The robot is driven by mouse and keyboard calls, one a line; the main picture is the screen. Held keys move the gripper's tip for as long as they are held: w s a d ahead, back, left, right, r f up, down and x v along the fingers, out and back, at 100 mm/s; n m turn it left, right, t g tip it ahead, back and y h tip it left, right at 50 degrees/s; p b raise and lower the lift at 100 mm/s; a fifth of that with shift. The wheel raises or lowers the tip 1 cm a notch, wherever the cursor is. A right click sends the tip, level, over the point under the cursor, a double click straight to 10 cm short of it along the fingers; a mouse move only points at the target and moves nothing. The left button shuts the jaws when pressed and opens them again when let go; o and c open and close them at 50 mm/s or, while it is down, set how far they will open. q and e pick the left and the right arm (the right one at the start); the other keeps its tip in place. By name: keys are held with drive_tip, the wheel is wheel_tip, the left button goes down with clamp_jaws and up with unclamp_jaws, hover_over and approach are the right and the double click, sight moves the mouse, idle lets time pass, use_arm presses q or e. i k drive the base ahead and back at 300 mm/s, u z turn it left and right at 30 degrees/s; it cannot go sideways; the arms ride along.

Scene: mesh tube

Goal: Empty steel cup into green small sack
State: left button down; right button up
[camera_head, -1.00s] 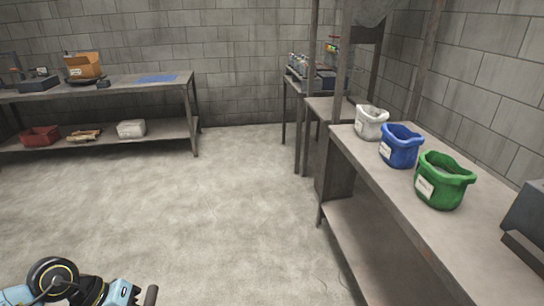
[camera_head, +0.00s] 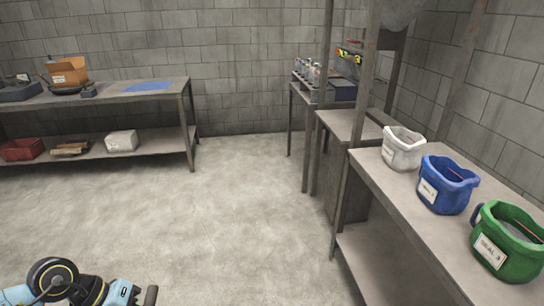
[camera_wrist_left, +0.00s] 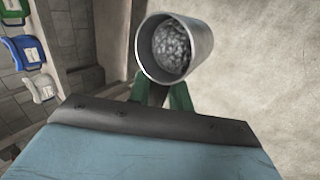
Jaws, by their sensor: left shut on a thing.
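A steel cup (camera_wrist_left: 144,47) shows in the left wrist view, its open mouth facing the camera. Grey, lumpy, shiny contents (camera_wrist_left: 171,48) lie inside it. My left gripper (camera_wrist_left: 168,96) has green fingers shut on the cup. The green small sack (camera_head: 507,245) stands open on the bench at the right of the head view, with a white label on its front. It also shows at the top left corner of the left wrist view (camera_wrist_left: 14,12). The cup is held over open floor, apart from the sack. My right gripper is not in view.
A blue sack (camera_head: 447,186) and a white sack (camera_head: 403,149) stand beside the green one on the right bench (camera_head: 400,205). A metal post rises near the bench's far end. The floor (camera_head: 215,220) between is clear.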

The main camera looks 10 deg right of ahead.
sight(507, 240)
drive_tip(key=i, duration=1.7)
drive_tip(key=z, duration=3.5)
